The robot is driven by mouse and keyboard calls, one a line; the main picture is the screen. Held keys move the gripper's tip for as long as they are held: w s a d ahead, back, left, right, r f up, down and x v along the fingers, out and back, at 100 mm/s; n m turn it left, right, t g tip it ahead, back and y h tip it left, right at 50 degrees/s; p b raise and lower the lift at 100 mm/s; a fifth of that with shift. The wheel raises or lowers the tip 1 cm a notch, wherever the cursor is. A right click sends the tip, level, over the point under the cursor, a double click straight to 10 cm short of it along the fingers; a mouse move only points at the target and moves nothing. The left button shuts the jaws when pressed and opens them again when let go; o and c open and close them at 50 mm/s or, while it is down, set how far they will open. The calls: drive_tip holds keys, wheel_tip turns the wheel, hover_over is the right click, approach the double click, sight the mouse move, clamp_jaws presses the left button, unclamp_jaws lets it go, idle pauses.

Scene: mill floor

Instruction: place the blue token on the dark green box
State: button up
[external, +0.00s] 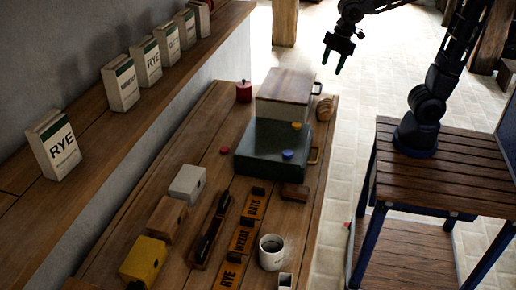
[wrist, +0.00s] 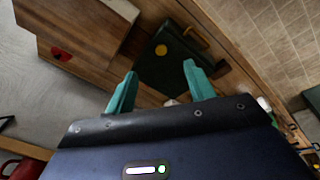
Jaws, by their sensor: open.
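The dark green box (external: 262,140) sits on the wooden bench in the external view, with a handle on its right side. The blue token (external: 287,155) appears to lie on its top, near the front edge. A yellow token (external: 296,126) lies farther back on the same top. The dark green box (wrist: 165,75) also shows between the fingers in the wrist view, with the yellow token (wrist: 161,50) on it; I cannot make out the blue token there. My gripper (external: 332,66) is open and empty, raised to the right of and beyond the box. Its teal fingers (wrist: 160,88) are spread apart.
A wood-topped box (external: 288,84) stands directly behind the green box. A red pot (external: 244,91) and a red token (external: 224,150) are to the left. Small blocks, labelled plates and a white mug (external: 271,252) occupy the bench's front. Rye and other packets line the shelf.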

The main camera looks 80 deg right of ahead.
drive_tip(key=s+d+m+t, duration=0.2)
drive_tip(key=s+d+m, duration=0.8)
drive_tip(key=s, duration=0.6)
drive_tip(key=shift+s+d, duration=0.15)
drive_tip(key=shift+d, duration=1)
